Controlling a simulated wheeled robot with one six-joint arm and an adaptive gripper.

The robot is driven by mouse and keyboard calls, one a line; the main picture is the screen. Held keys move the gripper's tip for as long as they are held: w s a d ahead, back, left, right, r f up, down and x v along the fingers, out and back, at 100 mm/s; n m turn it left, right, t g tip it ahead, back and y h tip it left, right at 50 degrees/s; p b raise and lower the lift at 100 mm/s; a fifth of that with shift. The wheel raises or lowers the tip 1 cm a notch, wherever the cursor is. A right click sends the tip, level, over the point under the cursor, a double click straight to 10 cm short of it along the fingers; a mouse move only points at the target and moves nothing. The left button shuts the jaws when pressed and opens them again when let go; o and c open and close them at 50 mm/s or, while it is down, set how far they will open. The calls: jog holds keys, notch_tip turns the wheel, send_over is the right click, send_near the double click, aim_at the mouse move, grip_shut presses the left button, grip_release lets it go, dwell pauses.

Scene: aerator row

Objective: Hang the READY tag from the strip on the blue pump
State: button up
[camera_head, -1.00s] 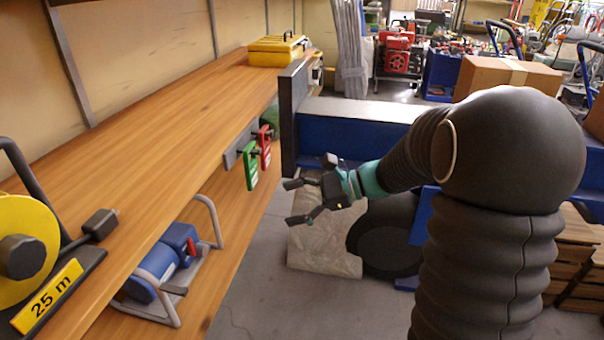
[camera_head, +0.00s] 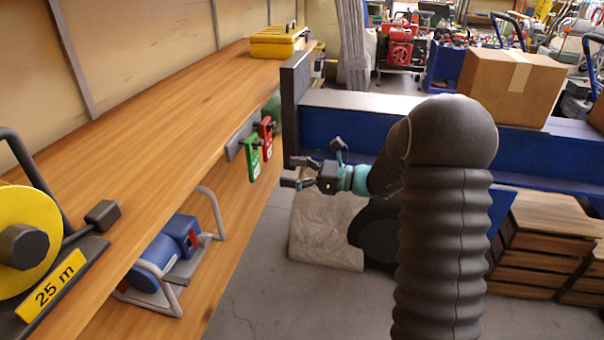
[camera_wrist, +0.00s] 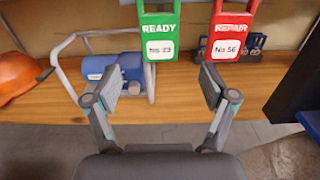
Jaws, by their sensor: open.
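The green READY tag (camera_head: 253,164) hangs from the grey strip (camera_head: 233,149) on the front edge of the upper shelf. It also shows at the top of the wrist view (camera_wrist: 159,32), its upper end cut off. The red REPAIR tag (camera_head: 267,139) hangs beside it and shows in the wrist view (camera_wrist: 232,30). The blue pump (camera_head: 164,254) sits in a grey tube frame on the lower shelf; it also appears in the wrist view (camera_wrist: 124,68), left and behind the READY tag. My gripper (camera_head: 287,173) is open and empty, to the right of the tags; its fingers touch neither.
A yellow cable reel (camera_head: 22,240) marked 25 m and a yellow toolbox (camera_head: 278,42) stand on the upper shelf. An orange helmet (camera_wrist: 18,78) lies left of the pump.

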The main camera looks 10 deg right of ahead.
aim_at(256, 161)
jog(key=shift+x, duration=4.4)
jog(key=c, duration=1)
jog(key=shift+r+p, duration=0.55)
jog(key=shift+r, duration=0.2)
jog(key=shift+d, duration=0.15)
jog(key=shift+v, duration=4.15)
